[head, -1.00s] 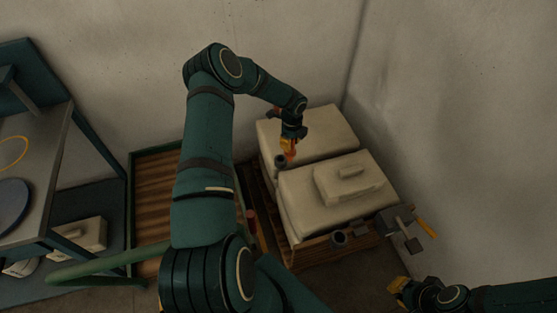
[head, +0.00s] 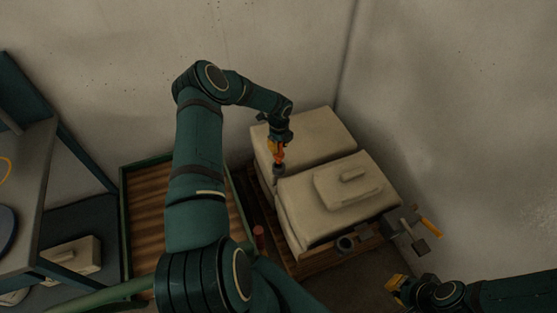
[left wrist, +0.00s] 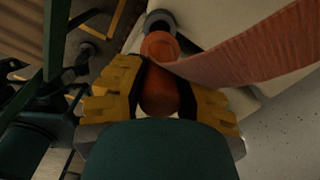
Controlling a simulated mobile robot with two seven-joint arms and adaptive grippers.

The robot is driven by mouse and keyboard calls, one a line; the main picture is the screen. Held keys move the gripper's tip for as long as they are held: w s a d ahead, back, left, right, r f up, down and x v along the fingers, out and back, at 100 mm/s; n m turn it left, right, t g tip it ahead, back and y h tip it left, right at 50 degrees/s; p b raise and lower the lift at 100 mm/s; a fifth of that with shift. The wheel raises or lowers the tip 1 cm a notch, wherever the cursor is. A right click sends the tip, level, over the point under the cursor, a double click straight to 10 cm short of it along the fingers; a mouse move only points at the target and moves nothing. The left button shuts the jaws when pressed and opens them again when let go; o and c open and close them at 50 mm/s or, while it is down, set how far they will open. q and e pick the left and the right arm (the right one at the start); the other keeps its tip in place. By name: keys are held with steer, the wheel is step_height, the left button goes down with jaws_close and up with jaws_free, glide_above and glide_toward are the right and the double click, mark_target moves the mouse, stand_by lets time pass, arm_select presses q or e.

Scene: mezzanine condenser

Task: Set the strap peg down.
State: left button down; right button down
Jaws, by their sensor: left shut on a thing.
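My left gripper (head: 278,148) is shut on the strap peg, an orange-red cylinder (left wrist: 159,92) that lies between the yellow fingers in the left wrist view. A wide reddish strap (left wrist: 255,55) runs from the peg to the upper right there. A dark grey round holder (head: 279,170) sits at the left side of the pale bales, right below the gripper. It also shows just past the peg's far end in the left wrist view (left wrist: 160,20). The peg lines up with it; I cannot tell whether it is inside. My right gripper (head: 396,285) is at the lower right, its opening unclear.
Pale wrapped bales (head: 310,135) stand on a wooden pallet (head: 318,262) in the corner. A second dark ring (head: 345,244) and a yellow-handled bracket (head: 415,228) are at its front right. A metal table (head: 25,170) stands left. A red cylinder (head: 259,234) is near the pallet.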

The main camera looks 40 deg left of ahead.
mark_target(279, 155)
arm_select(q)
step_height(279, 155, down, 6)
steer(key=shift+b, duration=0.5)
steer(key=shift+r, duration=0.1)
steer(key=shift+f, duration=0.2)
steer(key=c, duration=0.7)
jaws_free()
steer(key=shift+c, duration=0.2)
steer(key=shift+r, duration=0.1)
